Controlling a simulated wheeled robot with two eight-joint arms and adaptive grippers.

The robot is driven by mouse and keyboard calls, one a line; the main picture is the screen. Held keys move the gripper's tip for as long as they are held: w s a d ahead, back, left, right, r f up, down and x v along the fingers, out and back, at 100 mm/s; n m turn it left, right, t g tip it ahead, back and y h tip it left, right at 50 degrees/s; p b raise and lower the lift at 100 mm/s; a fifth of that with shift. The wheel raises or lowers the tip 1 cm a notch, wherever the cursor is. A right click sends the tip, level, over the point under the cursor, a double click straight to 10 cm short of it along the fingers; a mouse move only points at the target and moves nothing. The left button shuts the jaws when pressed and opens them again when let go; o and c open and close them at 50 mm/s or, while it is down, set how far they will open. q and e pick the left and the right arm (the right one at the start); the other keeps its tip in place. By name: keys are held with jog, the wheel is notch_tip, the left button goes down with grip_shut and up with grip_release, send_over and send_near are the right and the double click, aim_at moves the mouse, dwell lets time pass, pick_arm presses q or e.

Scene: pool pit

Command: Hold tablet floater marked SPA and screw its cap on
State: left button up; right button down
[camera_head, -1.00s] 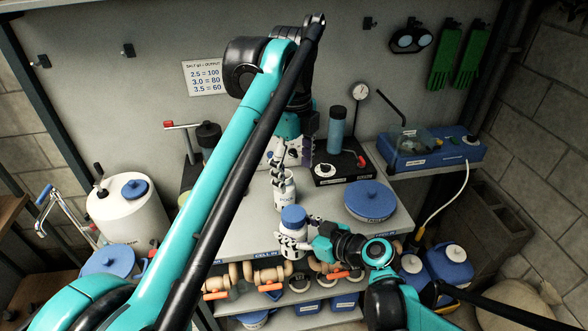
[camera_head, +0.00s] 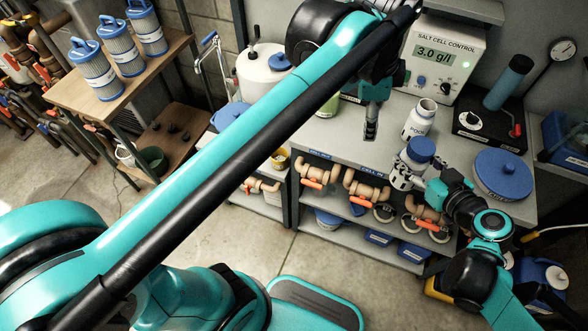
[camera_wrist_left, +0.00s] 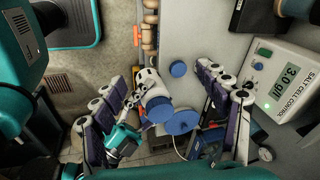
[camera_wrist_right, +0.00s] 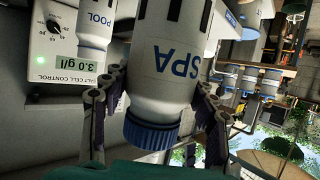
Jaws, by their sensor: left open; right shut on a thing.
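The white floater marked SPA (camera_wrist_right: 175,65) is held by my right gripper (camera_wrist_right: 155,100), shut around its body. A ribbed blue cap (camera_wrist_right: 150,133) sits on its end; whether it is screwed tight cannot be told. In the head view, my right gripper (camera_head: 408,178) holds the floater near the counter's front edge, its blue cap (camera_head: 421,149) on top. My left gripper (camera_head: 371,122) is open and empty, left of the floater. In the left wrist view, the capped floater (camera_wrist_left: 152,85) shows between the spread fingers of my left gripper (camera_wrist_left: 165,110).
An open white bottle marked POOL (camera_head: 420,118) stands behind the floater. The salt cell control box (camera_head: 446,58) is behind it. A wide blue-lidded tub (camera_head: 502,172) stands to the right. Valved pipes (camera_head: 365,188) run below the counter edge.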

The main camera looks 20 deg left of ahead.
aim_at(428, 156)
pick_arm(q)
jog(key=s+a+f+n+t, duration=0.2)
jog(key=s+a+f+n, duration=0.3)
jog(key=a+f+n, duration=0.1)
jog(key=s+a+f+n+t+y, duration=0.1)
jog(key=s+a+f+n+t, duration=0.1)
jog(key=s+a+f+n, duration=0.3)
notch_tip(428, 156, down, 5)
jog(key=a+n, duration=0.1)
jog(key=n, duration=0.2)
jog(key=shift+s+a+r+n, duration=0.15)
jog(key=shift+s+a+n, duration=0.05)
jog(key=shift+s+n, duration=0.2)
jog(key=shift+r, duration=0.1)
pick_arm(e)
jog(key=shift+r, duration=0.15)
jog(key=shift+r+p, duration=1.85)
jog(key=shift+r, duration=0.05)
pick_arm(q)
notch_tip(428, 156, up, 4)
jog(key=shift+f, duration=0.25)
